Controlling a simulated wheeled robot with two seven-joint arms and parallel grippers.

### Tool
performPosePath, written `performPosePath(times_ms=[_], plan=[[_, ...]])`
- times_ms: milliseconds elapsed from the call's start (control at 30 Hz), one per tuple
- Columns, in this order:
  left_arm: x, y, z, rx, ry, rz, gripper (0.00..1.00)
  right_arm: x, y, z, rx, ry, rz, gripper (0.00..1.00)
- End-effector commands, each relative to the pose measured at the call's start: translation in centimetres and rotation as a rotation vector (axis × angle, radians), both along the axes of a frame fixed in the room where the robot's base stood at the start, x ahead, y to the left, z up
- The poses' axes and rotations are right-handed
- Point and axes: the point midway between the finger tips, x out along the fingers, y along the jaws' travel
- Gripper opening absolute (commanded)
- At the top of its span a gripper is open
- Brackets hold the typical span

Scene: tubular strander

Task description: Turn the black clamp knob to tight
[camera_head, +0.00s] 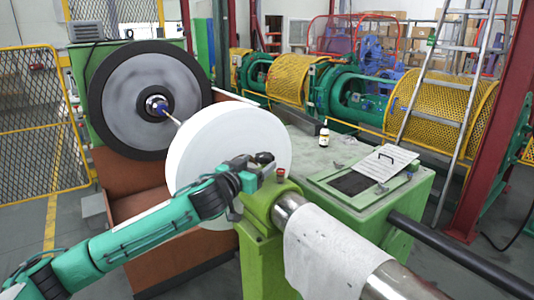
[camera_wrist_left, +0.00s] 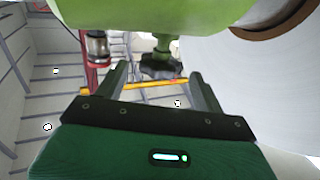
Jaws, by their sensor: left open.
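The black clamp knob (camera_wrist_left: 160,66) is a lobed dark knob on a short green stem, joined to a green housing at the top of the left wrist view. My left gripper (camera_wrist_left: 159,74) is open, with one finger on each side of the knob near the fingertips. Gaps show between the knob and both fingers, so it is not gripped. In the head view my left gripper (camera_head: 264,162) is at the top of the green bearing housing (camera_head: 258,204), in front of the white disc. I cannot make out the knob clearly there. My right gripper is not in view.
A large white disc (camera_head: 225,150) stands close behind my left arm. A steel shaft (camera_head: 385,278) with a white cloth (camera_head: 325,250) runs right from the housing. A green cabinet (camera_head: 400,205) carries a small bottle (camera_head: 324,134) and a paper sheet (camera_head: 377,164).

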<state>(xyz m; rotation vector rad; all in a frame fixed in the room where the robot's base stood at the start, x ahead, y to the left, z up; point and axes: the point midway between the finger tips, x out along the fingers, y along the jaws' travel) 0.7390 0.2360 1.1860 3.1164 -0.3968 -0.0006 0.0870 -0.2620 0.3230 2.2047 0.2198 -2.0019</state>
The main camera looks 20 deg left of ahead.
Motion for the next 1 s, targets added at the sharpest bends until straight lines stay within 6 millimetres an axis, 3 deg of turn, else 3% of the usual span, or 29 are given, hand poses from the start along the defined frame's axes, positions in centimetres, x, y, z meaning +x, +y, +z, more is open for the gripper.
performPosePath(times_ms=[100,300,767,833,1000], plan=[[2.2,-0.6,0.3,-0.001,-0.001,0.001,0.70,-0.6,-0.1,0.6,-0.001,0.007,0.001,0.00],[4.7,-1.2,0.1,-0.001,0.001,0.001,0.70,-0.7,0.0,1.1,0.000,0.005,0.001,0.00],[5.8,-1.5,0.0,0.001,0.000,0.000,0.70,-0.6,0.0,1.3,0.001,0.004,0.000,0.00],[5.8,-1.5,0.0,0.000,0.000,0.000,0.62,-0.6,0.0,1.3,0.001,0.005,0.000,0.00],[5.8,-1.5,0.0,0.000,0.000,0.000,0.28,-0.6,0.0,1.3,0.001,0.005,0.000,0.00]])
